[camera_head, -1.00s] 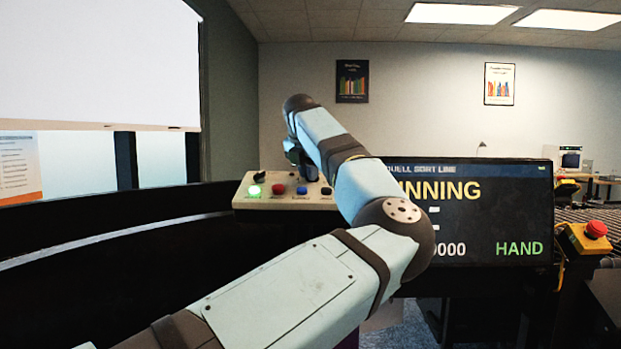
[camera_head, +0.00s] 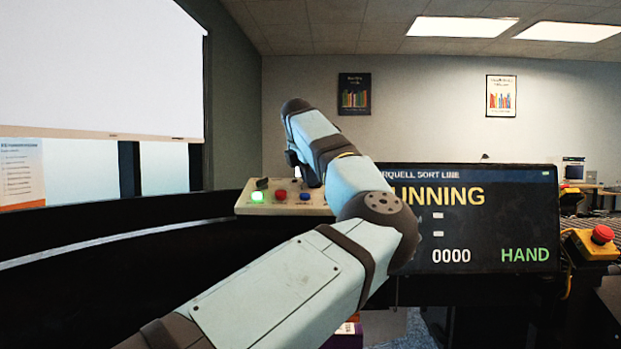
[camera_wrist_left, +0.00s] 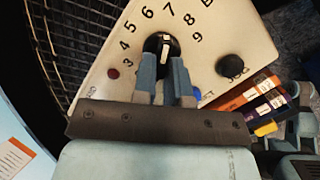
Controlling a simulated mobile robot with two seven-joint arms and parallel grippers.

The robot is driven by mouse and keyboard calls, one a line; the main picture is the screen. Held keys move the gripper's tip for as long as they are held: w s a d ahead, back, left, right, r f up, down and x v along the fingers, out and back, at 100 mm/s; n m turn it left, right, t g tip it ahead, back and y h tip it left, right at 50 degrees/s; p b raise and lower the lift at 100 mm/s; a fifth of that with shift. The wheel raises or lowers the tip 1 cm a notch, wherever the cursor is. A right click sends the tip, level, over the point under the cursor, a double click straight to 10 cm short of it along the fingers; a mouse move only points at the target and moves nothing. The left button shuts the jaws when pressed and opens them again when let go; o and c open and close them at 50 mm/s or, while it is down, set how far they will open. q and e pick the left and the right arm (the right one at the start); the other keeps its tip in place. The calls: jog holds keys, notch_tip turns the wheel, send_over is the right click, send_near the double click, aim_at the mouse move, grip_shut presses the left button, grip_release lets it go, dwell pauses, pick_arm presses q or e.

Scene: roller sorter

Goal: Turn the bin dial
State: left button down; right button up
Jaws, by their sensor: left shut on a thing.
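The bin dial (camera_wrist_left: 162,44) is a round black knob with a pale pointer bar, set in a cream control panel (camera_wrist_left: 215,50) printed with numbers in the left wrist view. My left gripper (camera_wrist_left: 164,70) is shut on the dial's bar, a finger on each side. The pointer looks to lie near the 6 and 7. In the head view the panel (camera_head: 245,209) stands beyond my left arm, which hides the dial and the gripper there. My right gripper is not in view.
The panel has a lit green button (camera_head: 257,196), a red button (camera_head: 280,195) and a black knob (camera_wrist_left: 232,67). A screen (camera_head: 470,220) reads "RUNNING", "0000" and "HAND". A red emergency stop (camera_head: 602,234) is at right. Several books (camera_wrist_left: 262,98) lie beside the panel.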

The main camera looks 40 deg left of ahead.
pick_arm(q)
jog(key=shift+f, duration=0.15)
jog(key=c, duration=1.2)
grip_release()
jog(key=shift+o, duration=0.2)
jog(key=p+v, duration=0.1)
jog(key=v, duration=1.3)
jog(key=shift+p, duration=0.35)
